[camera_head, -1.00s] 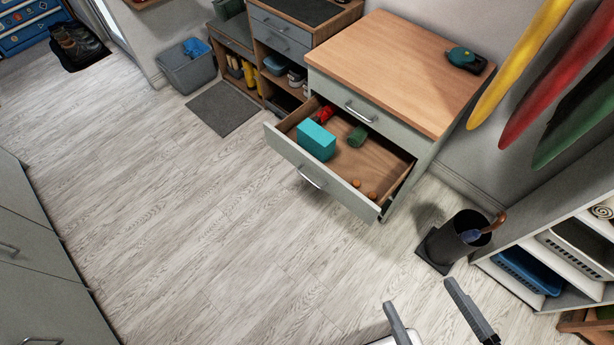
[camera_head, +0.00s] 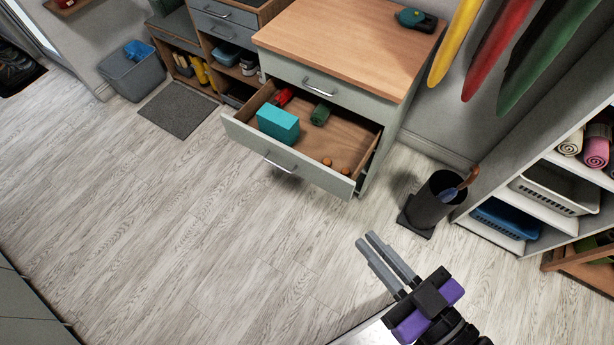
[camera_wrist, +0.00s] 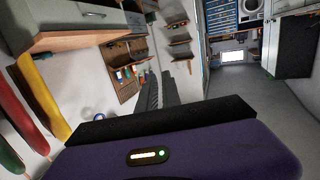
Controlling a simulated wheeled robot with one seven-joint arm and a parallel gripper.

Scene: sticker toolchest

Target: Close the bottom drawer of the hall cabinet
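The hall cabinet (camera_head: 345,27) has a wooden top and pale grey-green drawer fronts. Its upper drawer (camera_head: 320,86) is closed. The bottom drawer (camera_head: 318,176) is pulled well out, with a metal bar handle (camera_head: 281,165) on its front. Inside it lie a teal box (camera_head: 279,123), a red item (camera_head: 284,97), a green item (camera_head: 321,114) and small orange round items. My gripper (camera_head: 368,241) is in front of the drawer and to its lower right, apart from it.
A dark bin (camera_head: 432,203) holding an umbrella stands right of the cabinet. A shelf unit with baskets (camera_head: 548,232) is at the right. A grey mat (camera_head: 179,108) and a tub (camera_head: 132,76) lie to the left. The floor (camera_head: 200,220) before the drawer is clear.

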